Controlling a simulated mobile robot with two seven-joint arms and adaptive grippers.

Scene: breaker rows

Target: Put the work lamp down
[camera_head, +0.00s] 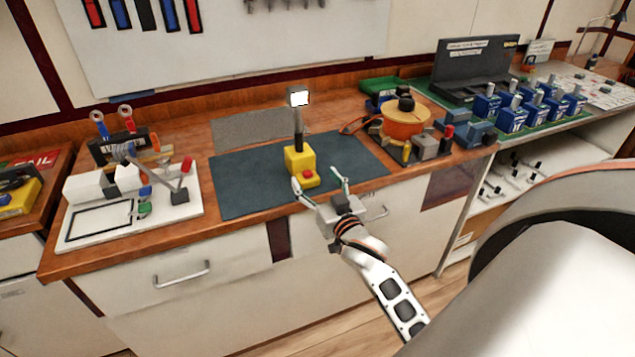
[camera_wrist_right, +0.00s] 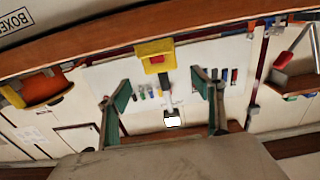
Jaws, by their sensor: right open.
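The work lamp (camera_head: 300,160) has a yellow base with a red button, a dark upright stem and a lit white head. It stands upright on the dark mat (camera_head: 245,185) in the middle of the bench. My right gripper (camera_head: 319,182) is open in front of the lamp, its fingers pointing towards the base and apart from each other. In the right wrist view the lamp (camera_wrist_right: 154,52) appears upside down beyond the gap of the open gripper (camera_wrist_right: 160,80), with nothing held. My left gripper is not in view.
An orange round device (camera_head: 405,122) stands right of the mat, with blue breakers (camera_head: 511,118) farther right. A white board with tools (camera_head: 180,212) lies to the left. A grey pad (camera_head: 262,124) is behind the mat. The mat's left part is bare.

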